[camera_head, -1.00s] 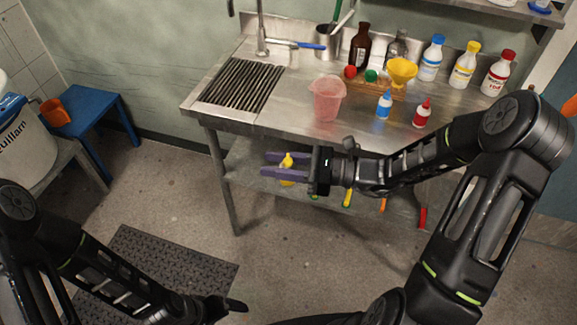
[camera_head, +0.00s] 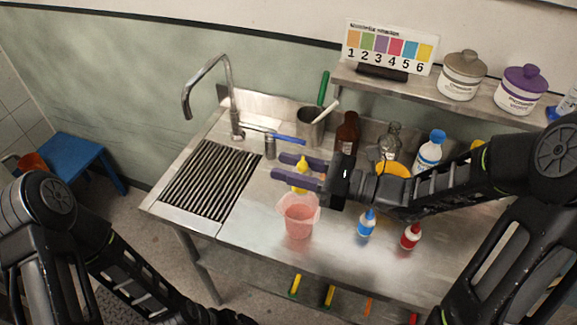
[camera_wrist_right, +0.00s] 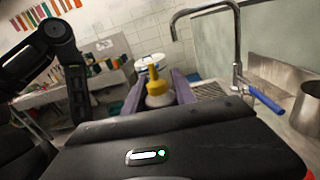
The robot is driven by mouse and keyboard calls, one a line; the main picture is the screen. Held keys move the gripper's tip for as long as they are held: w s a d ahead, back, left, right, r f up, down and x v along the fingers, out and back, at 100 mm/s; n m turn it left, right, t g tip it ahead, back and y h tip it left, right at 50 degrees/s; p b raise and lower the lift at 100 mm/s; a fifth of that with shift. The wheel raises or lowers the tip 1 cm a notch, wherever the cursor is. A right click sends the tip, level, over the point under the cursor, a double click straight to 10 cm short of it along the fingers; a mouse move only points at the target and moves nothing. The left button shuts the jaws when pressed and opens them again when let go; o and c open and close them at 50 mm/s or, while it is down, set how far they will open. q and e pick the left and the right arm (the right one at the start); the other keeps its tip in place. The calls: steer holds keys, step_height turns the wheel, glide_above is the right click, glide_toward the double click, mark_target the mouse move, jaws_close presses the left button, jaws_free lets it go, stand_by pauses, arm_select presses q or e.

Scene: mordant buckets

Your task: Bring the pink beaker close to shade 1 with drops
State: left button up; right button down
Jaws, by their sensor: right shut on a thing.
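The pink beaker (camera_head: 299,217) stands upright on the steel counter, with pink liquid in it. My right gripper (camera_head: 298,174) is shut on a yellow-capped dropper bottle (camera_head: 301,176), held above and just behind the beaker; the bottle also shows between the fingers in the right wrist view (camera_wrist_right: 157,90). A blue-capped dropper bottle (camera_head: 366,223) and a red-capped one (camera_head: 411,236) stand to the right of the beaker. The shade card (camera_head: 388,46) stands on the shelf; its shade 1 (camera_head: 354,39) is orange. My left arm shows at lower left, but its fingertips are out of view.
A faucet (camera_head: 235,110) and drain rack (camera_head: 210,180) are at the left of the counter. A steel cup (camera_head: 310,128), brown bottle (camera_head: 347,133) and yellow funnel (camera_head: 392,169) stand behind. Two lidded jars (camera_head: 462,76) are on the shelf.

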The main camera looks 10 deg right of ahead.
arm_select(q)
step_height(320, 180, down, 28)
steer(key=b, duration=2.9)
steer(key=shift+w+d+f+t, duration=0.25)
steer(key=shift+w+d+t, duration=0.05)
steer(key=shift+w, duration=0.15)
arm_select(e)
step_height(320, 180, down, 5)
steer(key=w+d+n, duration=0.1)
steer(key=w+n, duration=0.1)
steer(key=n, duration=2.4)
steer(key=shift+w+d+f, duration=0.2)
steer(key=shift+w+d, duration=0.05)
steer(key=shift+w, duration=0.1)
